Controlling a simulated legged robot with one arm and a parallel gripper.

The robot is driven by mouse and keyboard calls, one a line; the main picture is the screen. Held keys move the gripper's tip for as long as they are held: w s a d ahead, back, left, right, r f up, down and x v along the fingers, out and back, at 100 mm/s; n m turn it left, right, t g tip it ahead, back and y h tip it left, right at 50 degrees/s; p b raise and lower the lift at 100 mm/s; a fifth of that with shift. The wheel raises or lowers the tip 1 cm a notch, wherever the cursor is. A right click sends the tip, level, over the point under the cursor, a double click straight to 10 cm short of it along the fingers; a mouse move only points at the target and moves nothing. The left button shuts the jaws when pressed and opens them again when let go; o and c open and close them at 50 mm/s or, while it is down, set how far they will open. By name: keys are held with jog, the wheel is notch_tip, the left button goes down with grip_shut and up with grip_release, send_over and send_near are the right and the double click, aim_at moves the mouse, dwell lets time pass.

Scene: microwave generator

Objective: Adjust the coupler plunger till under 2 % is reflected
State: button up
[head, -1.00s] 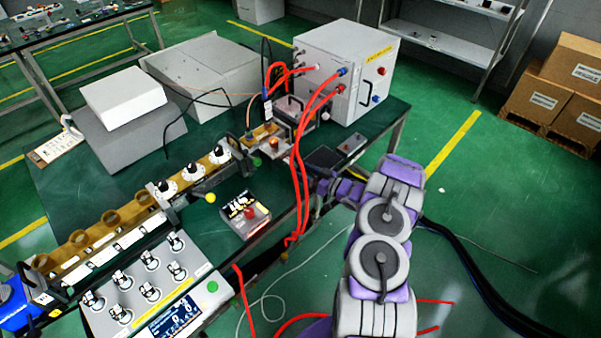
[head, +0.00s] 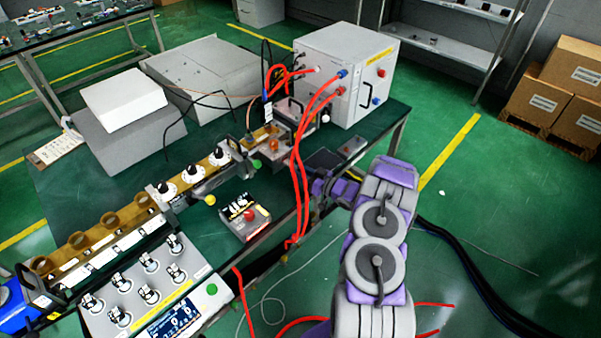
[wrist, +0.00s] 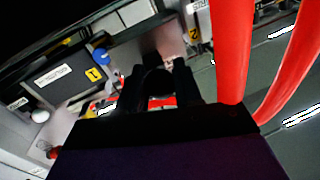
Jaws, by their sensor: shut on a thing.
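The coupler (head: 262,143), a metal block with an orange glowing part, stands at the right end of the brass waveguide (head: 110,222). Three white tuner knobs (head: 190,171) stand on the waveguide. My arm reaches in from the lower right, and its tip is behind the red hoses beside the coupler. In the wrist view the dark fingers of my gripper (wrist: 157,85) are close together, shut on a small part between them. That part seems to be the coupler plunger, but the fingers and shadow hide most of it. The control panel display (head: 175,322) is lit; its reading is too small to tell.
Red hoses (head: 297,170) hang down close to my gripper; they also cross the wrist view (wrist: 232,50). A grey cabinet (head: 335,75) stands behind the coupler. A small box with a red button (head: 246,222) is left of my arm.

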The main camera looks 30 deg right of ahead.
grip_shut()
jog(key=shift+d, duration=0.1)
jog(key=shift+r+p, duration=0.15)
jog(key=shift+p, duration=0.45)
jog(key=shift+w+p, duration=0.1)
jog(key=shift+p, duration=0.3)
jog(key=o, duration=0.9)
grip_release()
jog(key=p+v, duration=0.1)
jog(key=v, duration=0.4)
jog(key=p+v, duration=0.1)
jog(key=v, duration=0.5)
jog(key=p+v, duration=0.1)
jog(key=v, duration=0.5)
jog(key=shift+d+f, duration=0.2)
jog(key=shift+f, duration=0.1)
